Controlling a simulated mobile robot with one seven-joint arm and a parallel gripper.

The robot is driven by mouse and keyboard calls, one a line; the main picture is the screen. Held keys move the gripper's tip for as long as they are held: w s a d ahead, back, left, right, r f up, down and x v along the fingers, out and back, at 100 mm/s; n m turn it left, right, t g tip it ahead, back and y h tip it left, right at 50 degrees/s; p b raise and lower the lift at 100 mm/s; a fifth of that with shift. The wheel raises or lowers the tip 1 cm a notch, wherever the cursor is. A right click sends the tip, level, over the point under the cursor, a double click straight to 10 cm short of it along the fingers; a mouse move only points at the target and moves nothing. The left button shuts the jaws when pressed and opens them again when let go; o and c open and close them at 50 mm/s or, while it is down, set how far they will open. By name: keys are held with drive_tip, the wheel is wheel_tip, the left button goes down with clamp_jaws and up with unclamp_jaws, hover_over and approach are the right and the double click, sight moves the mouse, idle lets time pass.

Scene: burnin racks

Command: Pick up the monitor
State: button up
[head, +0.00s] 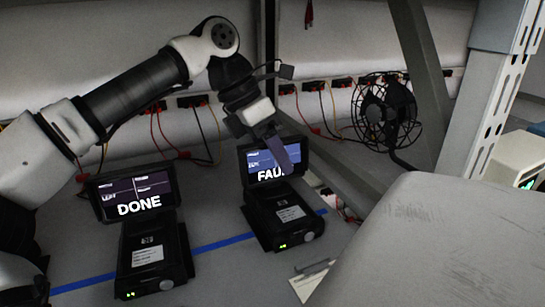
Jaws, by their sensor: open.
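Two small dark monitors show in the head view, each above a black box unit. The left monitor (133,193) reads DONE. The right monitor (261,177) reads "FAU", with the rest of the word covered by my gripper. My gripper (280,158) is open and points down, with a finger in front of the right part of the right screen. Whether it touches that monitor I cannot tell.
The black units (153,257) and (284,215) stand on a grey bench with a blue tape line (222,243). A black fan (384,112) stands behind right. Sockets with red and yellow cables line the back wall. A white label (311,280) lies in front.

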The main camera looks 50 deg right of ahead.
drive_tip(key=c, duration=1.4)
drive_tip(key=shift+r, duration=0.15)
drive_tip(key=shift+r+p, duration=0.5)
drive_tip(key=shift+r, duration=0.2)
wheel_tip(320, 180, up, 3)
drive_tip(key=p, duration=0.3)
drive_tip(key=shift+f, duration=0.15)
drive_tip(key=s+a+b, duration=0.2)
drive_tip(key=s+a, duration=0.2)
drive_tip(key=s, duration=0.4)
drive_tip(key=s+a+b, duration=0.3)
drive_tip(key=s+a, duration=0.1)
drive_tip(key=s, duration=0.3)
drive_tip(key=shift+s+a+f, duration=0.15)
drive_tip(key=shift+s+a, duration=0.2)
drive_tip(key=shift+s, duration=0.05)
